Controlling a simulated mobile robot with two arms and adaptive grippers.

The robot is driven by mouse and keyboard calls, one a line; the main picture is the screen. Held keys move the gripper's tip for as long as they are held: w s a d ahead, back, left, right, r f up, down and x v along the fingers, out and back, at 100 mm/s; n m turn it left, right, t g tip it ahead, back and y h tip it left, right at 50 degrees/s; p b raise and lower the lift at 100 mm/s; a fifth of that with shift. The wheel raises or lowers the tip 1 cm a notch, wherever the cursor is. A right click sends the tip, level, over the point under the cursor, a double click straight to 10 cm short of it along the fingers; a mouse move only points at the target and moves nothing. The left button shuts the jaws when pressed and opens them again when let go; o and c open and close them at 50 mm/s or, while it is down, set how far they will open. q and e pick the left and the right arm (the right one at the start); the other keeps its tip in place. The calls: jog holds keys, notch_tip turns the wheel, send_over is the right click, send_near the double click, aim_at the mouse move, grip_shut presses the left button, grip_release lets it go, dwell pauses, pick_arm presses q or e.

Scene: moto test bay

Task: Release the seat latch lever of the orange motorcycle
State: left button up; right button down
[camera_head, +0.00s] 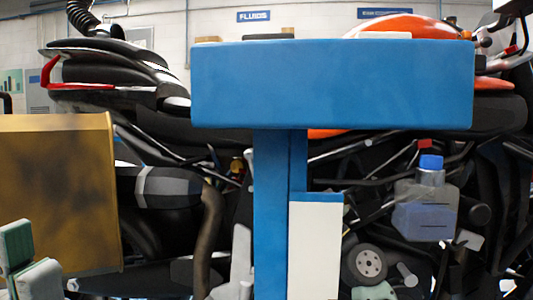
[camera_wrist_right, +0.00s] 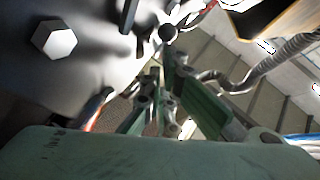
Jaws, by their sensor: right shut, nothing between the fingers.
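The orange motorcycle (camera_head: 400,24) stands side-on in the head view, its black seat section (camera_head: 110,65) at the left. A red bar (camera_head: 52,72) is on the tail under the seat; I cannot tell if it is the seat latch lever. In the right wrist view my right gripper (camera_wrist_right: 163,80) is shut and empty, with its green fingers close to a round dark knob (camera_wrist_right: 168,33). I cannot tell whether they touch. Greenish pads of what seems my left gripper (camera_head: 28,262) show at the lower left of the head view; their opening is unclear.
A blue stand (camera_head: 330,85) with a wide top blocks the middle of the motorcycle. A yellow-brown panel (camera_head: 60,190) stands at the left. A clear bottle with a blue cap (camera_head: 425,205) is at the right. A hex bolt head (camera_wrist_right: 53,38) shows in the wrist view.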

notch_tip(320, 180, up, 10)
jog(key=shift+p, duration=0.4)
jog(key=shift+f, duration=0.1)
dwell(0.5)
